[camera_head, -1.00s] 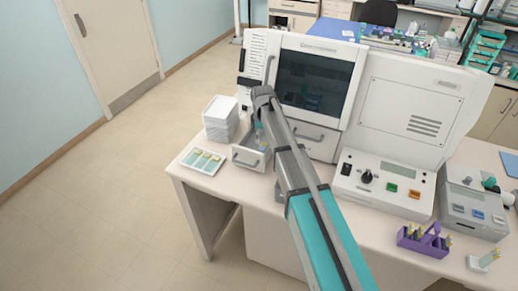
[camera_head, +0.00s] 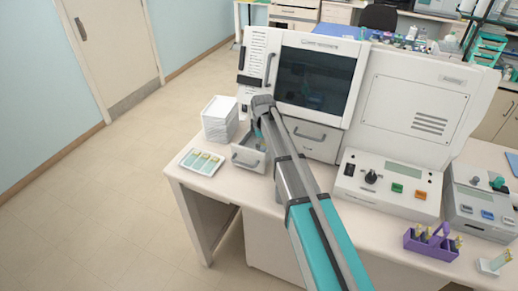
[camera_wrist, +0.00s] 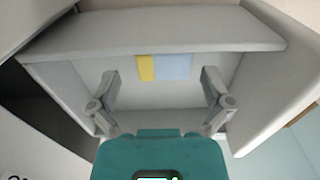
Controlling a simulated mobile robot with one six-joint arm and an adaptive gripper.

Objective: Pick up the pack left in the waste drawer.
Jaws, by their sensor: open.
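The pack (camera_wrist: 164,67), with a yellow strip and a larger light blue part, lies inside the grey open drawer (camera_wrist: 150,35) against its wall, near the top middle of the wrist view. In the head view the drawer (camera_head: 240,157) stands pulled out at the front left of the large white machine. My gripper (camera_wrist: 160,80) is open and empty above the drawer. Its two fingers are spread, one either side of the pack's line, with the pack slightly beyond them in the picture. My arm hides part of the drawer in the head view.
A stack of white trays (camera_head: 219,119) stands left of the drawer. A slide tray (camera_head: 202,162) lies in front of it. A control panel unit (camera_head: 388,188) and a purple rack (camera_head: 428,245) are to the right. Open floor lies left of the bench.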

